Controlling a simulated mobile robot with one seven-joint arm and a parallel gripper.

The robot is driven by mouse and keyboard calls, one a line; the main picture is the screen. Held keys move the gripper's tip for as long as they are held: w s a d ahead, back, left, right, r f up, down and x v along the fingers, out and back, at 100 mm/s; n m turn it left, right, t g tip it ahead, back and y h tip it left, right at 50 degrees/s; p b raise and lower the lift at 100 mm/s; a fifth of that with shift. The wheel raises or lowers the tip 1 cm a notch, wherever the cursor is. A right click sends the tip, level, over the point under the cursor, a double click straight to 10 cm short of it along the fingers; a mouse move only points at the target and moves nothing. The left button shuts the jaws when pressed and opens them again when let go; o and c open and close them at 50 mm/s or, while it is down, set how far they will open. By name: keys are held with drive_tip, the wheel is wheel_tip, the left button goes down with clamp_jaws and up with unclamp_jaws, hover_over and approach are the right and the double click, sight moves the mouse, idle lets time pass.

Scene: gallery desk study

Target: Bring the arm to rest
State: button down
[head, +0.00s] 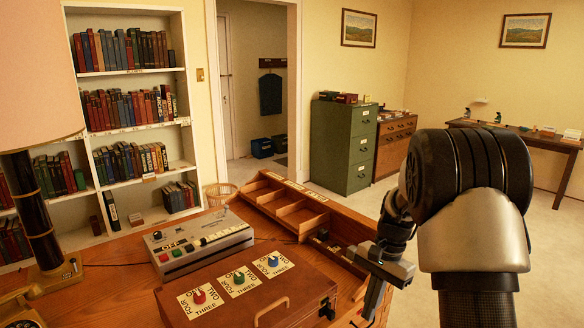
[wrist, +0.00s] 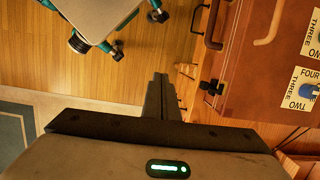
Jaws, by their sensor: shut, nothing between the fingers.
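My arm reaches in from the right of the head view, bent, with my gripper (head: 374,303) pointing down beside the desk's right edge. In the wrist view my gripper (wrist: 158,84) shows its two fingers together, shut and empty, with floorboards beneath. The brown case (head: 245,299) on the desk (head: 118,262) is left of my gripper in the head view. The case also shows at the right of the wrist view (wrist: 246,65), apart from the fingers.
The case carries red, green and blue knobs on labelled cards. Behind it are a grey control box (head: 198,249) and a compartmented wooden tray (head: 300,217). A wheeled chair or stool (wrist: 98,18) stands near my gripper. Open floor lies right of the desk.

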drive_tip(key=s+a+r+n+t+p, duration=0.15)
drive_tip(key=s+r, duration=0.25)
drive_tip(key=r, duration=0.5)
drive_tip(key=s+a+r+n+t+h+p, duration=0.1)
drive_tip(key=s+r+n+p, duration=0.2)
drive_tip(key=s+r, duration=0.35)
drive_tip(key=s+a+r+n+t+p, duration=0.1)
drive_tip(key=s+r+n+t+p, duration=0.15)
drive_tip(key=r, duration=0.75)
drive_tip(key=s+a+r+n+t+h+p, duration=0.1)
drive_tip(key=s+r, duration=0.3)
drive_tip(key=s, duration=0.5)
drive_tip(key=shift+s+r+n+t+p, duration=0.35)
drive_tip(key=shift+n+t+p, duration=0.25)
drive_tip(key=shift+n+p, duration=0.3)
